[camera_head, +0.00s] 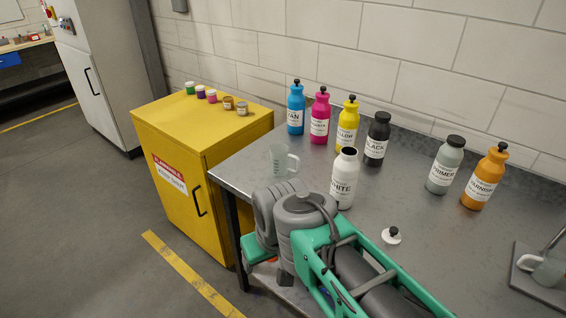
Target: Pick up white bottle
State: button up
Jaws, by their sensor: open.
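The white bottle (344,180) stands upright on the grey metal table, marked "WHITE" in dark letters. Its top is uncapped and shows a dark opening. A white cap with a dark knob (391,236) lies on the table in front of it to the right. My green and grey arm reaches across the front edge of the table, left of and in front of the bottle, and hides part of the tabletop. The fingers of my gripper do not show. Nothing is seen touching the bottle.
Blue (296,109), magenta (319,118), yellow (347,125), black (376,141), grey primer (445,167) and orange varnish (484,179) bottles stand behind. A clear beaker (281,161) is left. A yellow cabinet (170,140) bears small jars. A scale-like tray (540,280) is right.

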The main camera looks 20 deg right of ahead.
aim_at(345, 166)
jog(key=z, duration=0.25)
jog(key=k, duration=0.35)
jog(key=u, duration=1.15)
jog(key=i, duration=0.7)
jog(key=z, duration=0.3)
